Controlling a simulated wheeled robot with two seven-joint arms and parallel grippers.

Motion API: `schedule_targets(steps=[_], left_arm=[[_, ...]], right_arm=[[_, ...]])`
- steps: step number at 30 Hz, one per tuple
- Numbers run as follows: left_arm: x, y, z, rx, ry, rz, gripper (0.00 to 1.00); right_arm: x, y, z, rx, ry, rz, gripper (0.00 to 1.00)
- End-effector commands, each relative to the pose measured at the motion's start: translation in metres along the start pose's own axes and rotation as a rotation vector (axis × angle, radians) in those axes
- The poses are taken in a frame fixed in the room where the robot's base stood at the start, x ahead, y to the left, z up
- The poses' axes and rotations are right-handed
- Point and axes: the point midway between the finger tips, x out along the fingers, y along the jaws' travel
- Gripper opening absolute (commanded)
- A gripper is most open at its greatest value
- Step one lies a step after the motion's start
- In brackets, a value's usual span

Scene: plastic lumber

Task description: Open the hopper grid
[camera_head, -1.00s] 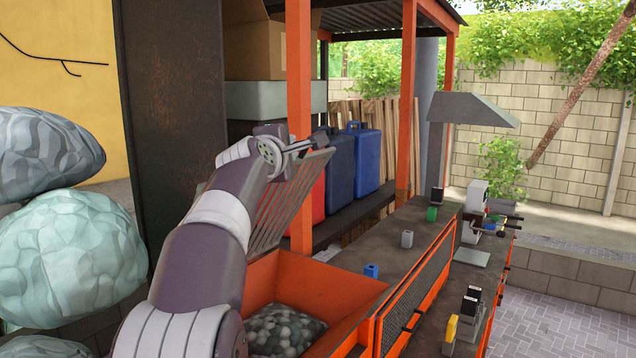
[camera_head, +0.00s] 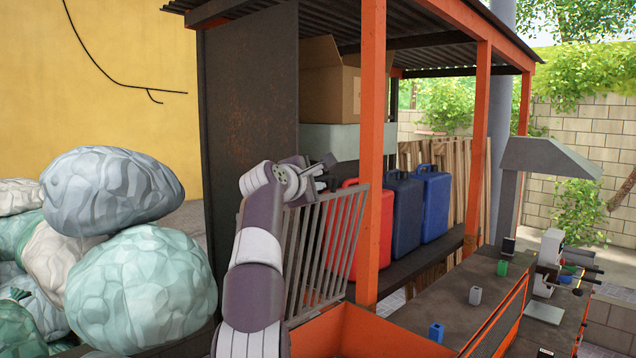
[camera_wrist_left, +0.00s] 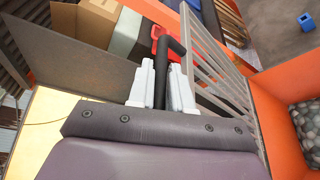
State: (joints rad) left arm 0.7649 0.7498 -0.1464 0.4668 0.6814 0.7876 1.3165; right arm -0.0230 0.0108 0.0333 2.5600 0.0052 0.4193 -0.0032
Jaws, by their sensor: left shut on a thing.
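The hopper grid (camera_head: 318,254), a grey slatted panel, stands raised steeply above the orange hopper (camera_head: 372,336). My left gripper (camera_head: 322,170) is at the grid's upper edge. In the left wrist view, the pale fingers of my left gripper (camera_wrist_left: 162,78) are shut on the grid's black bent handle (camera_wrist_left: 172,45). The grid's bars (camera_wrist_left: 216,62) run beside the fingers on the right. The hopper's inside, with grey pieces (camera_wrist_left: 308,125), shows at the right edge of that view. My right gripper is out of view.
An orange post (camera_head: 371,150) stands just right of the grid. Red (camera_head: 342,236) and blue (camera_head: 405,215) canisters stand on a shelf behind. Bulky bags (camera_head: 140,285) are piled at left. A workbench (camera_head: 455,305) with small blocks extends right.

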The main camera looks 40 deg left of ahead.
Motion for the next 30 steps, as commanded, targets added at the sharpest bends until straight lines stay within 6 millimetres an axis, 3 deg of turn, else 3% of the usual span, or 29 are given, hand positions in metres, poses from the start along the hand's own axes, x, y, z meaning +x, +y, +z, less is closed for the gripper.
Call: schedule_targets(steps=[8,9,10,18,22,30], left_arm=[[0.0,0.0,-0.001,0.001,0.002,0.001,0.0],[0.0,0.0,-0.001,0.001,0.002,0.001,0.32],[0.0,0.0,-0.001,0.001,0.002,0.0,0.4],[0.0,0.0,-0.001,0.001,0.002,0.0,0.4],[-0.007,-0.003,-0.002,0.001,0.002,0.001,0.4],[-0.06,-0.006,-0.003,0.001,0.004,0.004,0.4]], right_arm=[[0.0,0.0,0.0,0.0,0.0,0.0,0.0],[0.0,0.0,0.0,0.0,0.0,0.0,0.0],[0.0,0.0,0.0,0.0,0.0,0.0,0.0],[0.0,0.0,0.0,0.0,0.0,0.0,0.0],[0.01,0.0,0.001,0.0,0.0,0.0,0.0],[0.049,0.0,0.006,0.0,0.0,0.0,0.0]])
